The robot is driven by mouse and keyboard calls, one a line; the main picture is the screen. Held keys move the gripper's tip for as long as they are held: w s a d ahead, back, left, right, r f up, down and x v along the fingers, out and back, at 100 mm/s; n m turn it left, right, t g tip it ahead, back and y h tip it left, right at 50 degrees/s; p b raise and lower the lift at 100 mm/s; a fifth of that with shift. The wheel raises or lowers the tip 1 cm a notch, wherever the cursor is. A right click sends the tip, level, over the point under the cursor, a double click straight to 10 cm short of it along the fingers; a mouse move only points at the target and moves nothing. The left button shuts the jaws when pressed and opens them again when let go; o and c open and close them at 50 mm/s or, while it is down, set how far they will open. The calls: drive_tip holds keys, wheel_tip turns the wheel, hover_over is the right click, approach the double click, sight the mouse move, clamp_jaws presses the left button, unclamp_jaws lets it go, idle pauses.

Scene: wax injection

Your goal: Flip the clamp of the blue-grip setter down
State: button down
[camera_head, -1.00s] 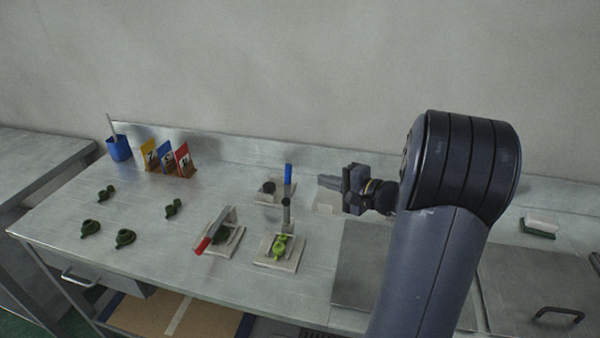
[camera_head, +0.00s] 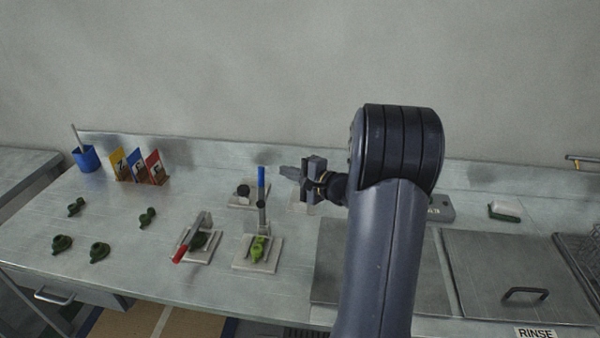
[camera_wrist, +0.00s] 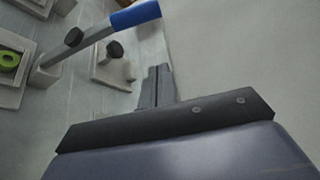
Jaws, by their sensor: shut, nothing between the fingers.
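The blue-grip setter (camera_head: 245,255) is a pale base plate on the bench with a light green part (camera_head: 257,250) on it. Its clamp lever stands upright, topped by the blue grip (camera_head: 262,177). In the wrist view the blue grip (camera_wrist: 136,14) and the lever (camera_wrist: 80,46) show at upper left, and the light green part (camera_wrist: 8,60) at the left edge. My gripper (camera_head: 284,172) is shut and empty, pointing left, to the right of the blue grip and apart from it. Its fingers also show in the wrist view (camera_wrist: 157,88).
A red-grip setter (camera_head: 180,253) with its lever lowered is left of the blue one. Another pale plate (camera_head: 236,203) with a dark knob is behind. Several dark green parts (camera_head: 98,252), coloured cards (camera_head: 138,165) and a blue cup (camera_head: 87,158) are farther left. Metal lids (camera_head: 500,270) lie right.

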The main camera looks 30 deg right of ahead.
sight(262, 197)
drive_tip(key=a, duration=0.1)
drive_tip(key=a+p, duration=0.1)
drive_tip(key=a, duration=0.1)
drive_tip(key=a+p, duration=0.1)
drive_tip(key=shift+w+a+r, duration=0.2)
drive_tip(key=shift+w+r, duration=0.1)
drive_tip(key=shift+r, duration=0.05)
drive_tip(key=shift+f+b, duration=0.15)
drive_tip(key=shift+b, duration=0.3)
